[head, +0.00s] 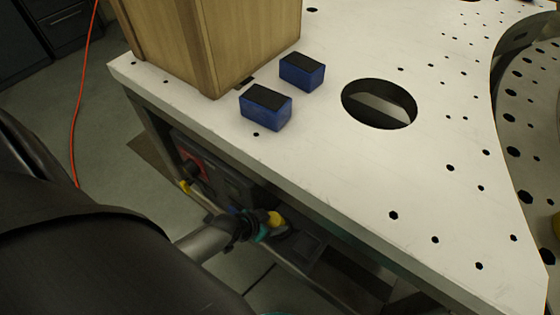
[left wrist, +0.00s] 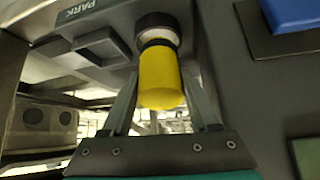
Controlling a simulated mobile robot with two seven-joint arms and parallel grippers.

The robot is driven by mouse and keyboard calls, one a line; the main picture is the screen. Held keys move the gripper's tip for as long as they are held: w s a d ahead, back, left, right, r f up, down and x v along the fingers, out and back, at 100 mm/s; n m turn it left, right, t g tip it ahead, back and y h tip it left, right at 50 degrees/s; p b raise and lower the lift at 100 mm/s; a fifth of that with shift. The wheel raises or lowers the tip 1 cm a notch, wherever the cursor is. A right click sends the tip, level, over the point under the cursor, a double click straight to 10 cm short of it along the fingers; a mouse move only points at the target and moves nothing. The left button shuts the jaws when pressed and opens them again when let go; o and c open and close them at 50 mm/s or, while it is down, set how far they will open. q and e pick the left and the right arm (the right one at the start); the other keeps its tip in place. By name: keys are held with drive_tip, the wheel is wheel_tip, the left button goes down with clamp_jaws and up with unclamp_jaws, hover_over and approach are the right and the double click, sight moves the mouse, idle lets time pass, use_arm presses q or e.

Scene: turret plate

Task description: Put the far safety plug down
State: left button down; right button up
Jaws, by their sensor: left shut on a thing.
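A yellow safety plug (head: 274,218) is at the front of the unit under the table edge. In the left wrist view the yellow plug (left wrist: 161,78) stands between my two fingers, its top end at a dark round socket (left wrist: 155,22) beside a label reading PARK. I cannot tell how deep it sits in the socket. My left gripper (head: 268,228) is shut on this plug. A second small yellow piece (head: 185,186) shows further left under the table; I cannot tell whether it is a plug. My right gripper is not in view.
A white table (head: 330,170) with holes overhangs the dark unit. A wooden box (head: 215,40) and two blue blocks with dark tops (head: 266,108) (head: 302,72) stand on it. In the left wrist view a blue part (left wrist: 292,14) is at upper right. An orange cable (head: 80,110) runs at left.

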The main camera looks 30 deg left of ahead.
use_arm(q)
drive_tip(key=shift+w+f, duration=0.1)
drive_tip(key=shift+f, duration=0.15)
drive_tip(key=shift+b+x, duration=0.6)
drive_tip(key=shift+x, duration=0.25)
drive_tip(key=shift+w+d+r+g+p, duration=0.1)
drive_tip(key=shift+w+r+g+p, duration=0.15)
drive_tip(key=shift+p, duration=0.4)
drive_tip(key=shift+w+d+g+y+p, duration=0.15)
drive_tip(key=shift+g+p, duration=0.1)
drive_tip(key=shift+g, duration=0.2)
drive_tip(key=shift+w+a+g+y+p, duration=0.1)
drive_tip(key=shift+g+y+p, duration=0.1)
drive_tip(key=shift+g, duration=0.2)
drive_tip(key=shift+w+d+f+g, duration=0.1)
drive_tip(key=shift+w+g, duration=0.15)
drive_tip(key=shift+g, duration=0.35)
drive_tip(key=shift+s+f+b, duration=0.15)
drive_tip(key=shift+f+b, duration=0.4)
drive_tip(key=shift+f, duration=0.35)
drive_tip(key=shift+c, duration=2.2)
unclamp_jaws()
drive_tip(key=shift+f, duration=0.15)
